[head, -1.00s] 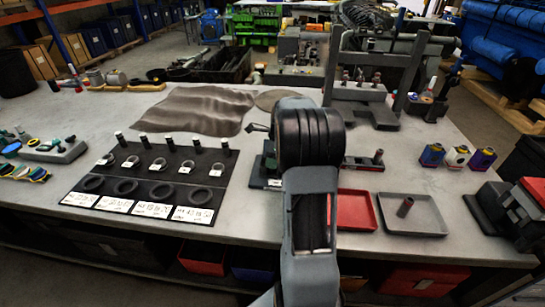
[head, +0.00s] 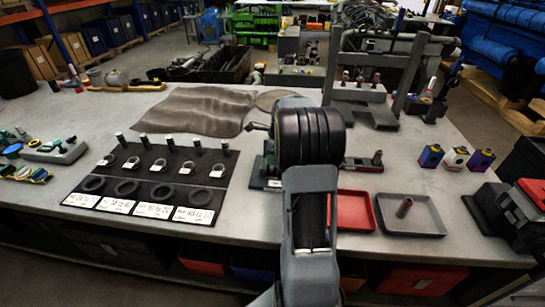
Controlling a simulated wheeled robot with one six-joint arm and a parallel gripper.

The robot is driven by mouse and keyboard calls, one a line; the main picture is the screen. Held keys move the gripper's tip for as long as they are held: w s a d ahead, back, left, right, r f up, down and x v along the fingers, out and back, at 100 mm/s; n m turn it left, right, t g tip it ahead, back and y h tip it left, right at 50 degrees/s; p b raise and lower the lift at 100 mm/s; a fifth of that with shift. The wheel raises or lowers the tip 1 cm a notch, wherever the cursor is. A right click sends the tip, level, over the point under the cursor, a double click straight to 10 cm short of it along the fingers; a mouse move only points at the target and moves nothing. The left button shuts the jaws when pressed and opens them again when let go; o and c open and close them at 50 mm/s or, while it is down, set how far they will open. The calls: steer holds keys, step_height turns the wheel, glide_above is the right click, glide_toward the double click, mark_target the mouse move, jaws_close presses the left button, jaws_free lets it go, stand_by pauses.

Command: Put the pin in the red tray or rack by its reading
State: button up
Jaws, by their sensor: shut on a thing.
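The red tray (head: 354,212) lies on the bench to the right of my arm, which covers its left part. Its visible floor is empty. A grey tray (head: 411,230) beside it holds one upright dark pin (head: 404,208). A grey rack (head: 358,92) with several pins standing on it is at the back right. A low device (head: 362,165) with a dark pin (head: 378,157) at its right end sits behind the red tray, partly hidden by my arm. My gripper is hidden behind my arm, so I cannot see what it holds or any reading.
A black mat (head: 150,172) at left carries several pins, rings and labels. A brown cloth (head: 195,110) lies behind it. Small bottles (head: 456,158) stand at right, near a dark machine (head: 510,210). A grey frame (head: 405,75) rises over the rack. The front-left bench is clear.

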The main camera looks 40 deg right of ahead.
steer(key=shift+r+p, duration=1.75)
steer(key=shift+r, duration=0.5)
